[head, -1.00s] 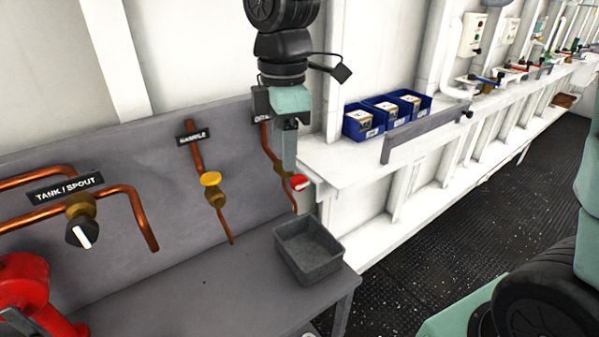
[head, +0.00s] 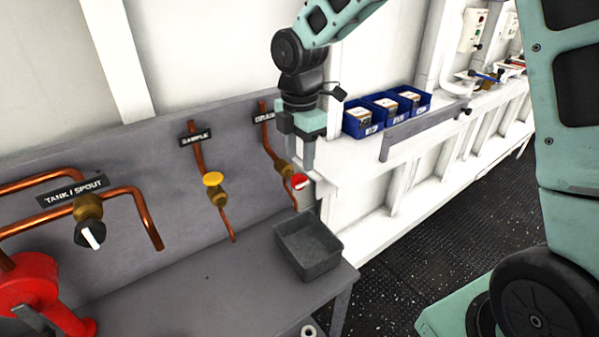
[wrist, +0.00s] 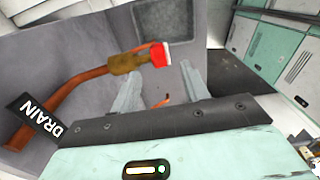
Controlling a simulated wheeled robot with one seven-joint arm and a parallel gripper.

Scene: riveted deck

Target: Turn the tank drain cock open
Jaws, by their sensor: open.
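The drain cock (head: 299,181) has a red knob with a white mark. It sits on a brass valve body on a copper pipe beneath the DRAIN label (head: 265,118), at the right end of the grey panel. In the wrist view the red knob (wrist: 160,55) lies beyond and between the lines of my fingers, clear of them. My gripper (head: 301,165) is open and empty, just above and beside the drain cock in the head view. Its two fingers also show in the wrist view (wrist: 160,85). Whether a finger touches the knob cannot be told from the head view.
A grey open bin (head: 308,247) stands on the bench below the drain. The yellow SAMPLE knob (head: 212,179) and the black TANK / SPOUT knob (head: 91,233) are to the left. Blue boxes (head: 362,118) sit on the white ledge at right.

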